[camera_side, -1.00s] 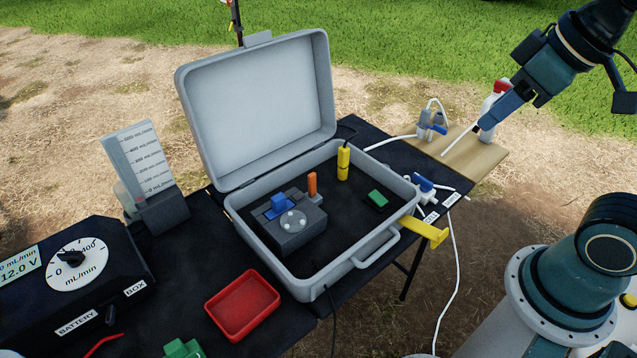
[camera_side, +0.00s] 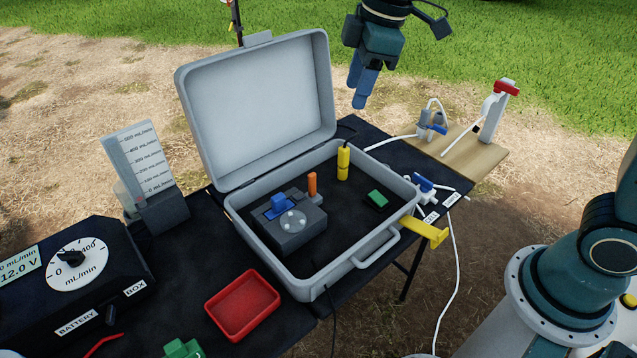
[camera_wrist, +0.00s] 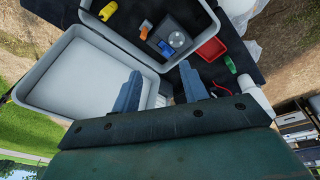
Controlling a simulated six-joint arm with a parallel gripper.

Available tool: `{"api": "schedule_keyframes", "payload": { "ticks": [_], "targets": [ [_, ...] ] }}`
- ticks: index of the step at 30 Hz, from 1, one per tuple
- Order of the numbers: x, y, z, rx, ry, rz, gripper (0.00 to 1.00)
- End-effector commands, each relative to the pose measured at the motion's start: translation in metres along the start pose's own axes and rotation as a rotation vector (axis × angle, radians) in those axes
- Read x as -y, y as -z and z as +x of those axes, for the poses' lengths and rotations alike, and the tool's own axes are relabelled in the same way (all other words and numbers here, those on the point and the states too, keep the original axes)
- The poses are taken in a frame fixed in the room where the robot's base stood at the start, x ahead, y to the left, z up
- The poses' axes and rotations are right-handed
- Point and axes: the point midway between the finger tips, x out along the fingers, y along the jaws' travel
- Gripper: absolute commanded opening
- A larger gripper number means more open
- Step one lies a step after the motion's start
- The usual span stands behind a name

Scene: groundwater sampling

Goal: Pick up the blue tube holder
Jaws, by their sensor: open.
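Several blue parts show, and I cannot tell which one is the tube holder. A second blue part (camera_side: 424,184) sits with white tubing on the table right of the case. A third blue part (camera_side: 437,129) is on the wooden board (camera_side: 474,158). My gripper (camera_side: 359,88) is open and empty, high behind the case, fingers pointing down. In the wrist view, the grey block's blue part (camera_wrist: 165,48) lies beyond my gripper (camera_wrist: 160,78).
The raised case lid (camera_side: 262,107) stands close left of my gripper. The case also holds an orange peg (camera_side: 312,184), a yellow cylinder (camera_side: 343,163) and a green block (camera_side: 377,198). A red-handled tap (camera_side: 494,110) stands on the board. A red tray (camera_side: 242,304) lies in front.

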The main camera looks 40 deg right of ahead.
Motion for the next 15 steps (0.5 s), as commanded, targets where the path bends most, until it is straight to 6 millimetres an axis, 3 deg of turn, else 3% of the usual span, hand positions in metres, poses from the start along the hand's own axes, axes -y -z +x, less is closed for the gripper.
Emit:
{"api": "schedule_keyframes", "payload": {
  "ticks": [15],
  "targets": [
    [-0.023, 0.081, 0.105, 0.047, 0.138, -0.423, 0.44]
  ]
}}
